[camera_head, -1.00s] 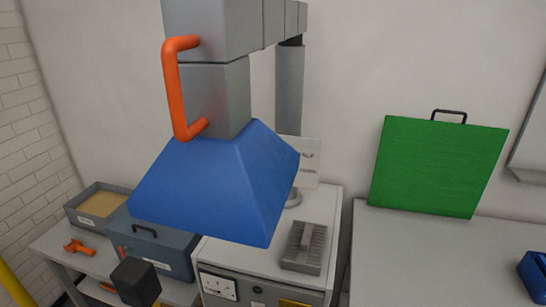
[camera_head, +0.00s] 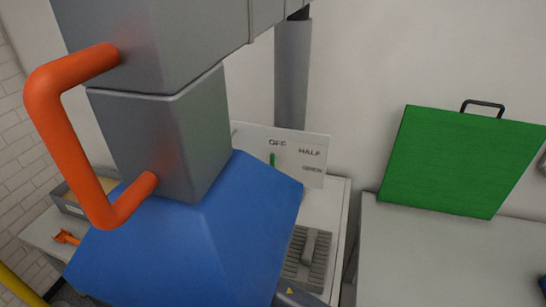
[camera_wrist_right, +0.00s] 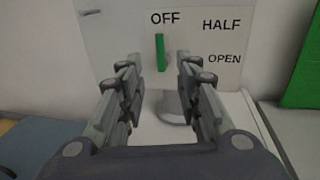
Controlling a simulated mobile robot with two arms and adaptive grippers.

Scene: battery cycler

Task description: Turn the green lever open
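The green lever (camera_head: 272,160) stands upright on a white panel (camera_head: 300,178) behind the blue hood, under the word OFF. In the right wrist view the lever (camera_wrist_right: 160,52) points straight up at OFF, with HALF and OPEN printed to its right on the panel (camera_wrist_right: 205,42). My right gripper (camera_wrist_right: 158,84) is open and empty. Its two fingers frame the lever in that view, one to each side and lower; I cannot tell the exact gap to it. In the head view I cannot make out the right gripper; the hood covers much of that area. My left gripper is not in view.
The blue hood (camera_head: 190,245) on a grey duct (camera_head: 165,140) with an orange handle (camera_head: 70,150) fills the left foreground. A grey ribbed block (camera_head: 300,265) lies on the white cabinet.

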